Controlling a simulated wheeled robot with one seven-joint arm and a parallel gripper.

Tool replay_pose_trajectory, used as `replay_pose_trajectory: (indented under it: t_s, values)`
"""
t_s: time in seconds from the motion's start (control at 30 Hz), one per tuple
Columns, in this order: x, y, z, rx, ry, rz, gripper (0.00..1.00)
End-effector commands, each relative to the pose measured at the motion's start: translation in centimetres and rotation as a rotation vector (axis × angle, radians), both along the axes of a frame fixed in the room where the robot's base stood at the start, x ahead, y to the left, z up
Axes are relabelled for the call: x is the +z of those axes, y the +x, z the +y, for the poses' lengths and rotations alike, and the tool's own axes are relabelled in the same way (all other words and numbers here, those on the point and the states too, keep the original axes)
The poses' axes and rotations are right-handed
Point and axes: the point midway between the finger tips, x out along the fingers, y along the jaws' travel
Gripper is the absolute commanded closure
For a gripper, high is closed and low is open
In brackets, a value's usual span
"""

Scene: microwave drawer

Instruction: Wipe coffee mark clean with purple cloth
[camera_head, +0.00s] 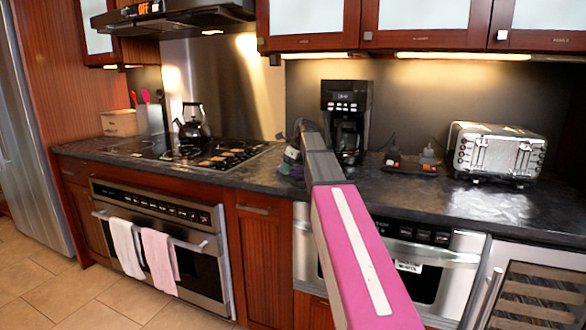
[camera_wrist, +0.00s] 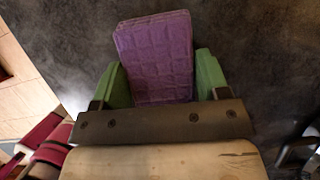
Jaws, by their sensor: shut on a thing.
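The purple cloth (camera_wrist: 155,55) is a folded, quilted piece between the two green fingers of my gripper (camera_wrist: 165,78). My gripper is shut on it and the cloth extends past the fingertips over the dark countertop (camera_wrist: 255,50). In the head view, my gripper (camera_head: 291,157) is low over the counter, left of the coffee maker, and mostly hidden by my arm. Only a small purple patch of the cloth (camera_head: 289,169) shows there, at the counter surface; I cannot tell whether it touches. I cannot make out a coffee mark on the dark counter.
A black coffee maker (camera_head: 345,112) stands just right of my gripper. Farther right are a small tray (camera_head: 410,167) with items and a silver toaster (camera_head: 496,152). A cooktop (camera_head: 195,152) with a kettle (camera_head: 192,122) is to the left. Cabinets (camera_head: 420,22) hang above.

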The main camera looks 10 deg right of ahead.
Motion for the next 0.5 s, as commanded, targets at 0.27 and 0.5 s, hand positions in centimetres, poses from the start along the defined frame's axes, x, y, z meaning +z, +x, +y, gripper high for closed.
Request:
replay_pose_trajectory:
  t_s: [0.27,0.5]
  values:
    - [-0.2,0.7,1.0,0.000,0.003,-0.001,0.62]
    - [-0.1,1.5,2.2,0.001,0.004,-0.001,0.62]
